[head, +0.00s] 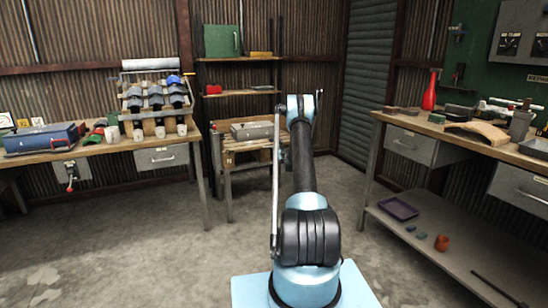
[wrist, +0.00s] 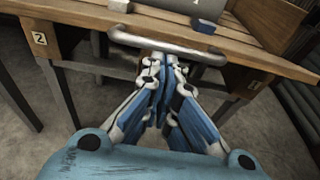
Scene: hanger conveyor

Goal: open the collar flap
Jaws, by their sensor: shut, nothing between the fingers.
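My gripper (wrist: 165,64) is shut and empty in the wrist view, its blue and white fingers together at the tips. The tips are just below a curved grey metal bar (wrist: 168,43) at the front edge of a wooden bench (wrist: 110,22). I cannot tell whether they touch the bar. In the head view my arm reaches toward the bench in the middle, and my gripper is hidden behind the arm's end. I cannot make out a collar flap for certain in either view.
The small bench carries a grey box (head: 252,130) and number plates 2 (wrist: 39,39) and 1 (wrist: 252,85). A right bench holds a red bottle (head: 430,91). The floor between is clear.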

